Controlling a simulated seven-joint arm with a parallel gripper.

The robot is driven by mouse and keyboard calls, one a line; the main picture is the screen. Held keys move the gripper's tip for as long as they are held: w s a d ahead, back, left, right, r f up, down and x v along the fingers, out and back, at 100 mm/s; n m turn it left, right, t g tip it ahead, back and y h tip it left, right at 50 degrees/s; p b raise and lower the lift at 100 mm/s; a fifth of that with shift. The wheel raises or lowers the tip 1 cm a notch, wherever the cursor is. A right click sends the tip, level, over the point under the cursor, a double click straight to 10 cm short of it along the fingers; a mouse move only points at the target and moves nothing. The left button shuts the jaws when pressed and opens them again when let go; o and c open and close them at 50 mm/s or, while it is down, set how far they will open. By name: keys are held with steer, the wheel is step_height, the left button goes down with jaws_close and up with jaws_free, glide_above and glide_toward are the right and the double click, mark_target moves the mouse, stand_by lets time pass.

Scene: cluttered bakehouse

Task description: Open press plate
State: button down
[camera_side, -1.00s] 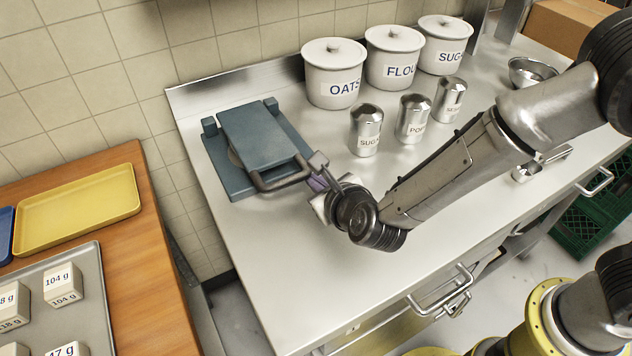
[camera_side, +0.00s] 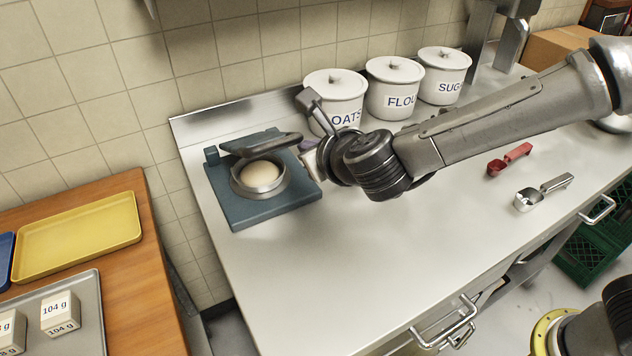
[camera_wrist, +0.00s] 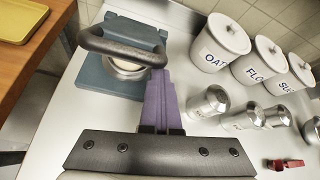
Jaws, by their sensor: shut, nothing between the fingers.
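The blue press (camera_side: 268,216) sits at the left end of the steel counter. Its plate is raised and tilted up at the back, nearly edge-on in the side view. Its dark handle (camera_side: 262,144) is held up above the base. A pale dough ball (camera_side: 260,173) shows below in a metal ring (camera_side: 256,191). My gripper (camera_side: 308,146) is at the handle's right end, with purple fingers shut and nothing between them. In the wrist view the fingertips (camera_wrist: 158,75) are against or very near the loop handle (camera_wrist: 118,46); contact is unclear.
White canisters (camera_side: 335,95) stand along the back wall. Metal shakers (camera_wrist: 210,101) stand in front of them; my arm hides them in the side view. A red scoop (camera_side: 509,159) and a steel scoop (camera_side: 540,194) lie to the right. The front counter is clear.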

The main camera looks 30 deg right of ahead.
steer(key=w+r, duration=0.3)
steer(key=r, duration=0.2)
steer(key=w+r, duration=0.2)
steer(key=r, duration=0.1)
steer(key=shift+w, duration=0.3)
steer(key=w+r+g, duration=0.1)
steer(key=w+r, duration=0.4)
steer(key=w, duration=0.6)
steer(key=shift+r+g, duration=0.3)
steer(key=shift+w, duration=0.1)
